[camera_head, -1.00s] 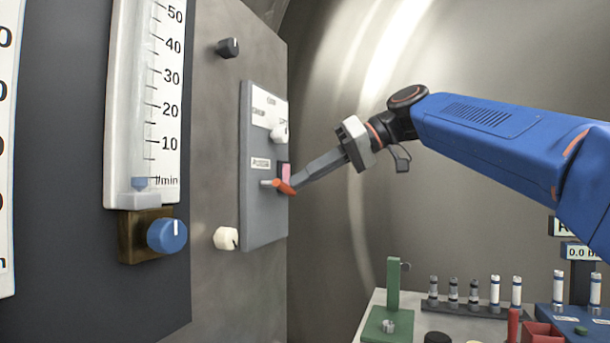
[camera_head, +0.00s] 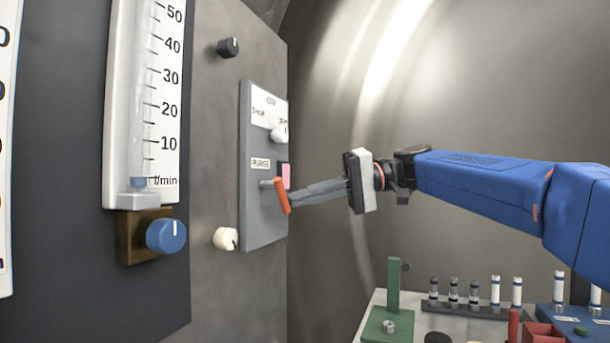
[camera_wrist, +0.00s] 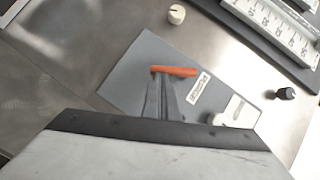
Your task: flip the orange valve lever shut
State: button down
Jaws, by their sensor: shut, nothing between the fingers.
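The orange valve lever (camera_head: 282,195) is on a grey wall panel (camera_head: 263,220), just below the PURGE label. It stands nearly upright, tilted slightly, on a short pale stem. My gripper (camera_head: 291,198) is shut with nothing between its fingers. Its tips are at the right side of the lever and appear to touch it. In the wrist view the orange lever (camera_wrist: 174,71) lies across the tips of my gripper (camera_wrist: 158,77). The exact contact point is hidden.
A white knob (camera_head: 279,134) and a pink tag (camera_head: 286,176) are close to the lever. A cream knob (camera_head: 226,238), a black knob (camera_head: 228,47) and a flowmeter with a blue knob (camera_head: 166,235) are on the wall to the left. A bench with a green stand (camera_head: 393,290) is below right.

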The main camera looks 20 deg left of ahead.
jog(key=shift+s+a+f+m+g+y, duration=0.1)
jog(key=shift+s+f+m+g+y, duration=0.3)
jog(key=shift+m, duration=0.35)
jog(key=shift+s+d+f+m+g+y, duration=0.1)
jog(key=shift+s+f+m+g+y, duration=0.25)
jog(key=shift+m, duration=0.35)
jog(key=shift+s+a+f+m+g+y, duration=0.1)
jog(key=shift+s+f+m+g+y, duration=0.2)
jog(key=shift+m+y, duration=0.35)
jog(key=shift+f, duration=0.1)
